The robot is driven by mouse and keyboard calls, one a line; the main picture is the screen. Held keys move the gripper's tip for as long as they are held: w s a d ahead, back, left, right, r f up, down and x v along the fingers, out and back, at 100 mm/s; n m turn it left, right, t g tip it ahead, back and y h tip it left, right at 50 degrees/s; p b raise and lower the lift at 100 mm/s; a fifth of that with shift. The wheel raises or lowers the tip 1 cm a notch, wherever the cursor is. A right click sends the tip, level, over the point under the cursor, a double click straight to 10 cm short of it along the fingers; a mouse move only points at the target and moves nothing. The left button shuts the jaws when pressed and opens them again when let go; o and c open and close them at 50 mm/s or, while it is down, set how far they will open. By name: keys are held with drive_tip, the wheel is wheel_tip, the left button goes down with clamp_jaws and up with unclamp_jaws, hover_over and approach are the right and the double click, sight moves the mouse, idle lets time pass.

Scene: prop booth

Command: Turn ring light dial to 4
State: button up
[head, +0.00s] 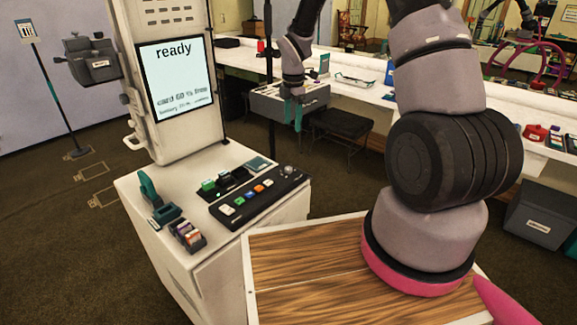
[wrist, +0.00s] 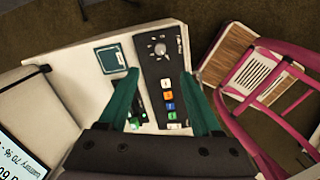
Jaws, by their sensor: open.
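The ring light dial (head: 289,170) is a small grey round knob at the far right end of a black control panel (head: 247,207) on the white booth counter. In the wrist view the dial (wrist: 160,48) sits near the panel's top, with small marks around it; its setting is too small to read. My gripper (head: 296,122) is raised above and beyond the counter in the head view, apart from the dial. In the wrist view my gripper (wrist: 160,73) is open and empty, its teal fingers spread to either side of the panel, with the dial ahead between them.
Coloured buttons (wrist: 169,95) line the panel beside the dial. A dark green square pad (wrist: 111,58) lies next to the panel. A screen (head: 178,75) reading "ready" stands behind the counter. A teal stapler-like item (head: 150,190) and small blocks (head: 187,236) sit at the counter's left.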

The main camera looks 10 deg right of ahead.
sight(288, 168)
drive_tip(key=f+n, duration=0.1)
drive_tip(key=f, duration=0.5)
drive_tip(key=f+n, duration=0.1)
drive_tip(key=f, duration=0.5)
drive_tip(key=a+f+n, duration=0.1)
drive_tip(key=f, duration=0.5)
drive_tip(key=shift+w+a+f+g, duration=0.1)
drive_tip(key=shift+w+f+g, duration=0.1)
drive_tip(key=shift+w+g, duration=0.15)
clamp_jaws()
